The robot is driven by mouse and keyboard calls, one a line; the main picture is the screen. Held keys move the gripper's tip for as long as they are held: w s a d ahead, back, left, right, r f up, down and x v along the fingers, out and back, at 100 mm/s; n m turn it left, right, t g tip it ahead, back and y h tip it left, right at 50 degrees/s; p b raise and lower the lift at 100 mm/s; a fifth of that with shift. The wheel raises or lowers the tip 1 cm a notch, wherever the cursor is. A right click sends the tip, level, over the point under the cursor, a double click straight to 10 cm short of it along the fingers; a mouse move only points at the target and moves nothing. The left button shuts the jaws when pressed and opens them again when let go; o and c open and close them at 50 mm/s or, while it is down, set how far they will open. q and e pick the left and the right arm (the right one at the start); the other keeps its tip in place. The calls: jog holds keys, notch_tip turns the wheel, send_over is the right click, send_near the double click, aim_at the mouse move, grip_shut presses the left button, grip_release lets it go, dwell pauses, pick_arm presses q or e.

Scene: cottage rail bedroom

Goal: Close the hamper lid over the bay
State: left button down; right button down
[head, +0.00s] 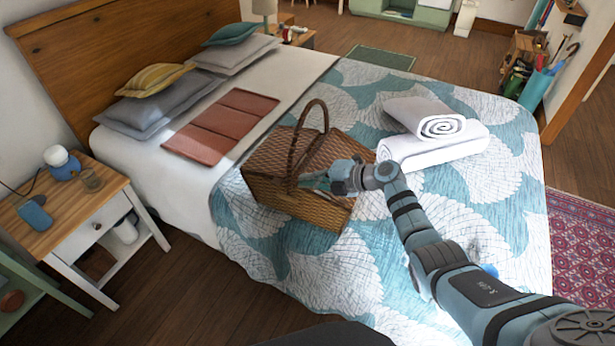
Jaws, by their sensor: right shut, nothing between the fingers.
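The wicker hamper (285,195) stands upright on the bed, with an arched handle (297,150) across its middle. The lid half left of the handle (268,152) lies flat and closed. My right gripper (334,183) is shut and empty at the hamper's right half, close to the handle. The gripper and wrist cover much of that half, so I cannot tell how far its lid (350,141) is raised or whether the fingers touch it. The bay beneath is mostly hidden. My left gripper is not in view.
Rolled and folded white towels (430,145) lie right of the hamper, close to my right arm. A folded rust-coloured cloth (222,125) and pillows (150,103) lie to the left. A nightstand (65,215) stands beside the bed. The patterned quilt (320,275) in front is clear.

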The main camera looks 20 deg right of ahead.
jog(key=shift+w+a+f+b, duration=0.25)
jog(key=shift+a+f+b, duration=0.1)
jog(key=shift+f, duration=0.35)
jog(key=shift+w+a+f+b, duration=0.2)
jog(key=shift+a+f+b, duration=0.1)
jog(key=shift+f, duration=0.35)
jog(key=shift+r, duration=0.1)
